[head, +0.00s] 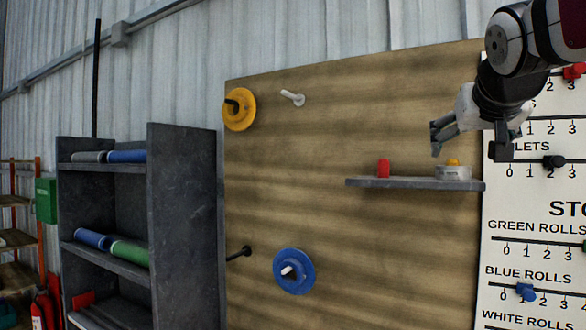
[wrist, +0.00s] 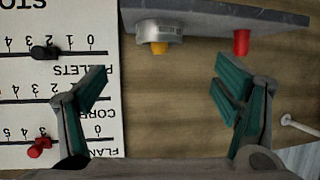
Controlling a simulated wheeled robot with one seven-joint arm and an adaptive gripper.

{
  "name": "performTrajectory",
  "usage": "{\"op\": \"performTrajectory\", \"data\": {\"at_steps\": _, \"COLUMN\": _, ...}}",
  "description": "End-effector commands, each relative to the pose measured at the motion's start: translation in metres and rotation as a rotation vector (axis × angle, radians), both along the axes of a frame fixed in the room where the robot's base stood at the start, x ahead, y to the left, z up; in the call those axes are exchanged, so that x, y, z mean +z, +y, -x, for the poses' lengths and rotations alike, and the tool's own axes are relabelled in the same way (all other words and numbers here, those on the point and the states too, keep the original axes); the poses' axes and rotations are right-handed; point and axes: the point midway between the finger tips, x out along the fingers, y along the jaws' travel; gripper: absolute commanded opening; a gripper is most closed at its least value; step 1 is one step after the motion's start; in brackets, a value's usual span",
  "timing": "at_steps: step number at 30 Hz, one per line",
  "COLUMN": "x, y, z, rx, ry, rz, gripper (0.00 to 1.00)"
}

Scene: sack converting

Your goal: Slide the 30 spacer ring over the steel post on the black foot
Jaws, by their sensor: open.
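A grey ring-like piece (head: 453,172) with a yellow top showing above it sits at the right end of a small grey wall shelf (head: 415,184). In the wrist view, this grey piece (wrist: 158,31) has small marks that I cannot read, so I cannot tell whether it is the 30 spacer ring. My gripper (head: 468,143) is open and empty above the right part of the shelf. In the wrist view, my gripper's fingers (wrist: 162,82) are spread, apart from the grey piece. I cannot make out a steel post on a black foot.
A red cylinder (head: 383,168) stands left on the shelf. The wooden board (head: 350,130) bears a yellow disc (head: 239,109), a pale peg (head: 293,97), a blue disc (head: 294,271) and a black peg (head: 240,253). A white chart (head: 530,190) is at right; a dark rack (head: 180,220) at left.

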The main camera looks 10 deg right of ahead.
Motion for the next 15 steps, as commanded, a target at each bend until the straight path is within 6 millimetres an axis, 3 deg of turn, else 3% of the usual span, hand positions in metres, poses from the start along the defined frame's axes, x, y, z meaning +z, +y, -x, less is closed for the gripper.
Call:
{"op": "performTrajectory", "data": {"at_steps": 7, "x": -0.019, "y": -0.017, "z": -0.038, "rx": 0.000, "ry": 0.005, "rz": -0.001, "gripper": 0.83}}
{"op": "performTrajectory", "data": {"at_steps": 15, "x": -0.025, "y": -0.025, "z": -0.055, "rx": 0.001, "ry": 0.002, "rz": 0.000, "gripper": 0.83}}
